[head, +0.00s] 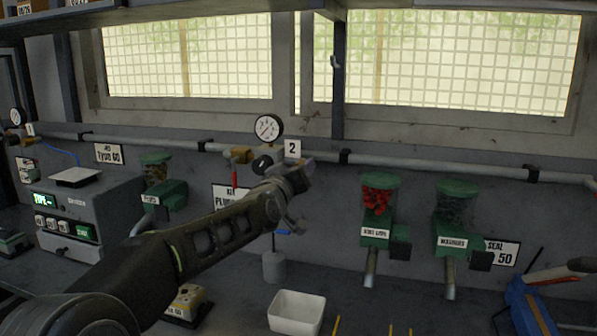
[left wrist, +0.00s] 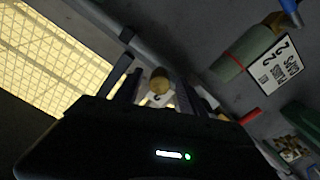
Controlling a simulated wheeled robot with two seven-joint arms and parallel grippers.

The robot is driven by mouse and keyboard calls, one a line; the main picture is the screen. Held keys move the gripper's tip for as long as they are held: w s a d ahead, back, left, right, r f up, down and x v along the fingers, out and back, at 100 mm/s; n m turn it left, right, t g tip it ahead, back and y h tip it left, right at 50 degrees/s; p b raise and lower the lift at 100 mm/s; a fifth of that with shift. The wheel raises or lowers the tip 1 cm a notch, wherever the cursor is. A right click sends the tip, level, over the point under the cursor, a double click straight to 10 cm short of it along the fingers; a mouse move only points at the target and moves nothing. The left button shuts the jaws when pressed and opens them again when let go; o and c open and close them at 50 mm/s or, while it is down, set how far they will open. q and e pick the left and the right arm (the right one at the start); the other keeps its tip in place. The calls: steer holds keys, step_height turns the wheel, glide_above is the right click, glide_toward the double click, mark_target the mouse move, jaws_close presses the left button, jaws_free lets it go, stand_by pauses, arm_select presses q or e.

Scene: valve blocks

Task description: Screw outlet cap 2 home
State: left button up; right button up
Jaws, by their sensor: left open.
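A brass, round-ended part (left wrist: 160,80) shows in the left wrist view, between the dark fingers of my left gripper (left wrist: 155,92). It may be outlet cap 2, but I cannot tell whether the fingers touch it. In the head view my left gripper (head: 283,168) is up at the wall pipe by the number 2 sign (head: 292,149), under a round gauge (head: 268,127). A brass fitting (head: 239,155) with a red lever (head: 234,178) is just left of it. My left gripper is open. The arm hides much of the outlet; cap threads cannot be seen.
Green dispensers with red pieces (head: 376,203) and with washers (head: 454,207) hang on the wall at right. A white bin (head: 296,313) stands on the bench below the arm. A grey tester box (head: 88,217) is at left. A blue tool (head: 528,303) lies at far right.

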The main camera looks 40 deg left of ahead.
arm_select(q)
steer(key=b+v, duration=0.1)
steer(key=v, duration=0.6)
steer(key=shift+f, duration=0.1)
stand_by(0.4)
